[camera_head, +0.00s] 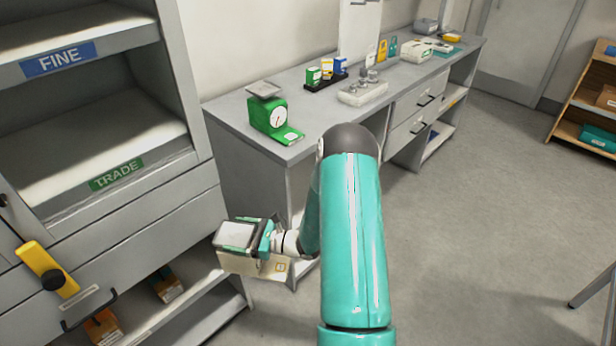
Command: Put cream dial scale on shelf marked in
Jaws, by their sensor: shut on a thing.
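My gripper (268,240) is shut on a cream, box-like thing with a grey top plate, which looks like the cream dial scale (240,265). It is held in the air in front of the grey cabinet and near the left end of the bench. I cannot see a dial face on it, and the gripper covers part of it. I see no shelf label reading IN; the shelf labels I can read are FINE (58,58) and TRADE (117,175).
A green dial scale (268,115) stands on the grey bench (315,125), with small boxes and a weight set (362,92) farther along. A yellow-handled thing (45,268) is at the cabinet front. Wooden shelves (568,128) stand far right. Open floor (490,200) lies right of my arm.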

